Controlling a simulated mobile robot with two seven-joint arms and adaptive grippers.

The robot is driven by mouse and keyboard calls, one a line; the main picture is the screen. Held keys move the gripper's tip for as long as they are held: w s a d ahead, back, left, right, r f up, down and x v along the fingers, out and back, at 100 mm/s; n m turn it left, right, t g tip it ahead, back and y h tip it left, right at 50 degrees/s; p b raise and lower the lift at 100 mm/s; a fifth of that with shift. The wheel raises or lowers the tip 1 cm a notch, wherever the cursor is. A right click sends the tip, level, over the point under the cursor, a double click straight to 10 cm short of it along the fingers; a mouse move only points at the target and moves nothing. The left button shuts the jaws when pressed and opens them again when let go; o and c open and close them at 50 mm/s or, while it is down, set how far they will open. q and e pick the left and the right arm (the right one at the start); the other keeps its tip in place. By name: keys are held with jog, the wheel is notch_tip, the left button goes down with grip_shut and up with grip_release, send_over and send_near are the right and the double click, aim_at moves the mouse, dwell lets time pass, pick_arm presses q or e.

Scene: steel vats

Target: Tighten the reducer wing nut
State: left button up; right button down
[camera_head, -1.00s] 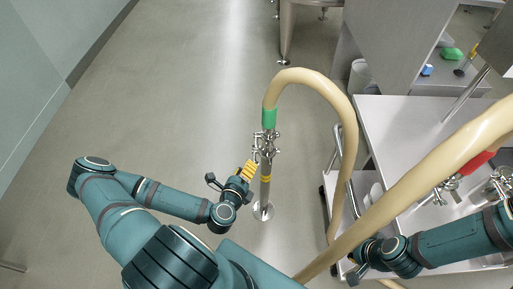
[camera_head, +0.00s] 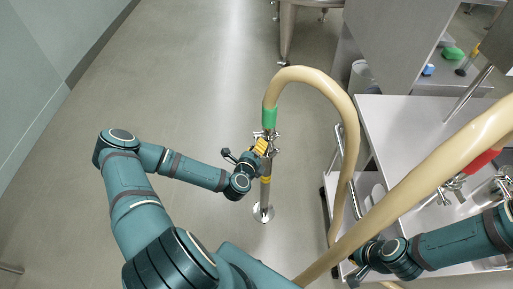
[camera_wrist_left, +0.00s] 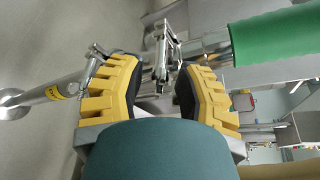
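A steel pipe stands upright from the floor with a yellow band (camera_head: 265,179). Above it, steel clamp fittings (camera_head: 268,134) join it to the green cuff (camera_head: 269,117) of a beige hose. In the left wrist view, a clamp with a bolt and wing nut (camera_wrist_left: 168,52) lies just beyond my fingertips; another clamp (camera_wrist_left: 97,58) is at the left. I cannot tell which belongs to the reducer. My left gripper (camera_head: 261,148) is at the fittings, its yellow fingers apart (camera_wrist_left: 160,82) with nothing visibly gripped. My right gripper (camera_head: 362,274) is low at the right, its fingers largely hidden.
The beige hose (camera_head: 345,110) arches over to the right of the pipe. A steel cart (camera_head: 395,125) stands at the right, with a second hose with a red cuff (camera_head: 478,163) crossing above it. The floor (camera_head: 180,100) left of the pipe is clear.

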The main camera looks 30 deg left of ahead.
pick_arm(q)
jog(key=shift+c, duration=0.3)
grip_shut()
